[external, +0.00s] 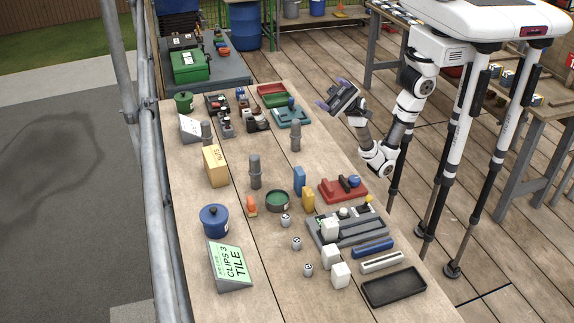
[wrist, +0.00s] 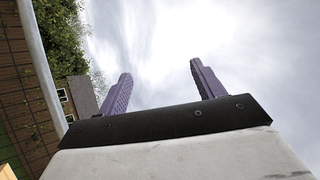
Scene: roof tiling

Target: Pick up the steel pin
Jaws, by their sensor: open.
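My gripper (external: 331,92) is raised at the far right side of the long wooden table, with its purple fingers apart and nothing between them. In the wrist view the two fingers (wrist: 160,72) stand wide open against a cloudy sky, and no table object shows. I cannot tell for certain which thing is the steel pin. All are apart from my gripper.
A yellow box (external: 215,166), a blue lidded pot (external: 214,222) and a sign reading "CLIPS 3 TILE" (external: 231,264) stand left. A red block (external: 343,190), grey fixture (external: 347,228), white cubes and a black tray (external: 394,287) lie right.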

